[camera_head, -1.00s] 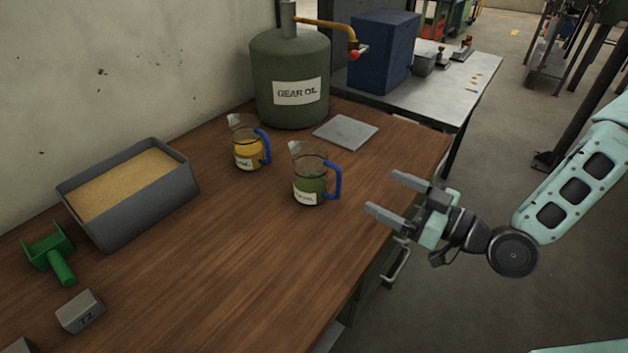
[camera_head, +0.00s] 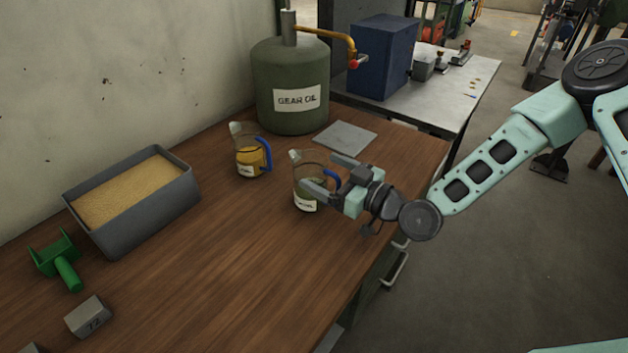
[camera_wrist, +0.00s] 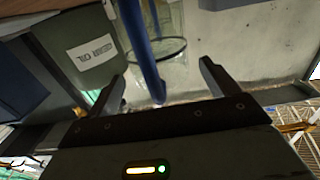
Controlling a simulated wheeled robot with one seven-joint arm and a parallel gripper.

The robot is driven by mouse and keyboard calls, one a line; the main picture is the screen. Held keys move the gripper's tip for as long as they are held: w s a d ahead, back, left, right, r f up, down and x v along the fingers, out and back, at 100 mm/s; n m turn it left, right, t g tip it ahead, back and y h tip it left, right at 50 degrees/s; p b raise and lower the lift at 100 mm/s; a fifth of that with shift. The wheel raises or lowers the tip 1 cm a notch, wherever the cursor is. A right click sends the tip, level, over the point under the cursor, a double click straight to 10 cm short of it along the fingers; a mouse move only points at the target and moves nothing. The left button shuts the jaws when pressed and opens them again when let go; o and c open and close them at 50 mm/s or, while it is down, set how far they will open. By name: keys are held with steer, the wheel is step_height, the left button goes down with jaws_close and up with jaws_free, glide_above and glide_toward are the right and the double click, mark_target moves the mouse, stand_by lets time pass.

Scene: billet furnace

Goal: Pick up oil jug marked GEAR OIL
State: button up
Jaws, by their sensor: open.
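A clear jug with dark green contents (camera_head: 306,200) stands upright on the wooden bench, its blue handle on the right. Its small white label is too small to read. My gripper (camera_head: 322,172) is open at the jug's handle side, its fingers partly covering the jug. In the wrist view, the blue handle (camera_wrist: 143,50) runs between the open fingers (camera_wrist: 160,78), with the clear jug (camera_wrist: 172,60) just beyond. I cannot tell whether they touch. A similar jug with yellow contents (camera_head: 248,158) stands to the left. A large green tank (camera_head: 278,75) behind is labelled GEAR OIL.
A flat grey plate (camera_head: 345,136) lies behind the jug. A grey bin of tan granules (camera_head: 150,215), a green tool (camera_head: 62,262) and a grey block marked 12 (camera_head: 87,316) are at the left. The front middle of the wooden bench (camera_head: 215,285) is clear.

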steer(key=shift+x, duration=0.95)
steer(key=c, duration=1.7)
